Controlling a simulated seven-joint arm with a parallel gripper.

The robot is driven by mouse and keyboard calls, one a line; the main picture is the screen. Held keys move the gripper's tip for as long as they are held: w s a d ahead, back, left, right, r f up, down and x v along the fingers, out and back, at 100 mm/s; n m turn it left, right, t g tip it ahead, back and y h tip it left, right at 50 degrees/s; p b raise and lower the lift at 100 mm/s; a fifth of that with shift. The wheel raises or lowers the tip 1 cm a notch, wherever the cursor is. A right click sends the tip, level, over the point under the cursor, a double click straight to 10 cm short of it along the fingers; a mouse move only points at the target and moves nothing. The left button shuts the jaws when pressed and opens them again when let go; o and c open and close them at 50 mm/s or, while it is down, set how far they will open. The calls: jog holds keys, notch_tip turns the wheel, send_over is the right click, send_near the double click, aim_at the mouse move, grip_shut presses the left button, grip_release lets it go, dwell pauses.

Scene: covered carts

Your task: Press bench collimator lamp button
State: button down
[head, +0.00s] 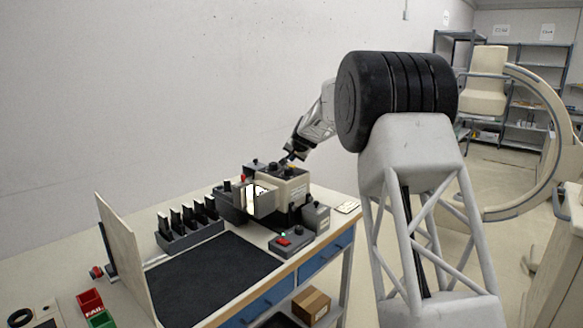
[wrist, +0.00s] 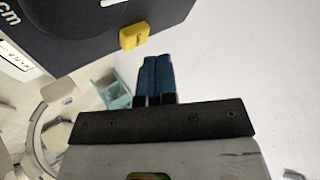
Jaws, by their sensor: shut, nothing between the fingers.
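The bench collimator (head: 296,186) is a beige and dark box on the workbench, with knobs on top. A small yellow piece (head: 291,167) shows on its top. In the wrist view a yellow button (wrist: 134,35) sticks out from the edge of a dark panel (wrist: 85,30) marked "cm"; I take it as the lamp button. My gripper (head: 285,158) is just above the collimator's top. In the wrist view its blue fingers (wrist: 157,60) are together and empty, their tips a little below and right of the button. Whether they touch it I cannot tell.
A row of dark holders (head: 190,226), a black mat (head: 212,272) and a grey box with a red button (head: 291,241) share the bench (head: 342,222). An upright board (head: 125,258) stands at left. The wall (head: 150,90) is close behind.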

jog(key=shift+r, duration=0.15)
jog(key=shift+r, duration=2.35)
notch_tip(320, 180, up, 7)
send_over(293, 166)
jog(key=shift+w, duration=0.3)
jog(key=shift+w+d, duration=0.1)
jog(key=shift+d, duration=0.05)
jog(key=w+d+r, duration=0.3)
jog(key=w+d, duration=0.2)
jog(key=d, duration=0.1)
jog(key=shift+w+d, duration=0.3)
jog(key=shift+d, duration=0.05)
dwell(0.7)
dwell(0.3)
